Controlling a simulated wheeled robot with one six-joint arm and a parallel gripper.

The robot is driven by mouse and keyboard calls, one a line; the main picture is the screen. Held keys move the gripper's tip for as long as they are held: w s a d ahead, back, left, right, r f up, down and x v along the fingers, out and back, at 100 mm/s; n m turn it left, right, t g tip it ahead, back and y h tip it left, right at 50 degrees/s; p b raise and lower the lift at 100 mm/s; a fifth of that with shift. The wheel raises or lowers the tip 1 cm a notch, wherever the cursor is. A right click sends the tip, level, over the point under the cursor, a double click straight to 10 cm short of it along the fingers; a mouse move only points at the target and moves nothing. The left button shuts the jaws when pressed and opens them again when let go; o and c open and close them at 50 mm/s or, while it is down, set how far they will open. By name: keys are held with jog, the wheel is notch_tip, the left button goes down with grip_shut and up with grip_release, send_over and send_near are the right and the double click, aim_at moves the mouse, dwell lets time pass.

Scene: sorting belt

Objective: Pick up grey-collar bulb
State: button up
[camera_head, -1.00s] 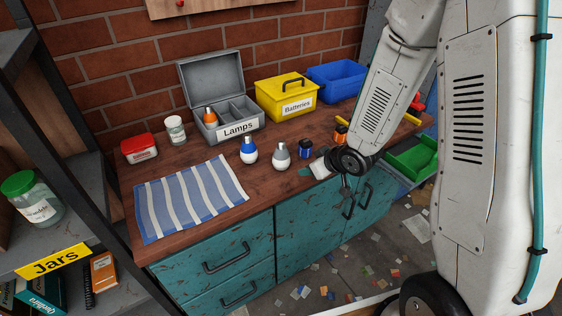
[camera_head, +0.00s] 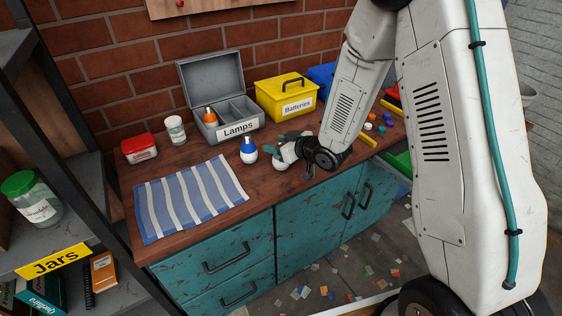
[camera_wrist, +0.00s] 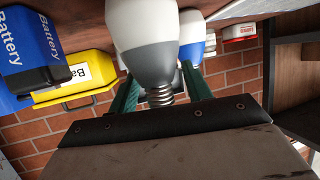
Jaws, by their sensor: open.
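The grey-collar bulb (camera_wrist: 153,50) is large in the wrist view, white with a grey collar and metal screw base toward the camera. In the head view only a sliver of its white body (camera_head: 278,164) shows below my gripper (camera_head: 285,147). My gripper in the wrist view (camera_wrist: 160,85) is open, with a teal finger on each side of the bulb's collar and screw end. I cannot tell whether either finger touches it. The bulb stands on the wooden bench.
A blue-collar bulb (camera_head: 248,151) stands close left of my gripper. The Lamps box (camera_head: 237,130), open with an orange-collar bulb (camera_head: 210,116) inside, is behind. A yellow Batteries box (camera_head: 285,97) is at the back. A blue battery (camera_wrist: 34,38) is near in the wrist view. A striped cloth (camera_head: 190,198) lies left.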

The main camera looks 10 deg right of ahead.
grip_shut()
dwell(0.3)
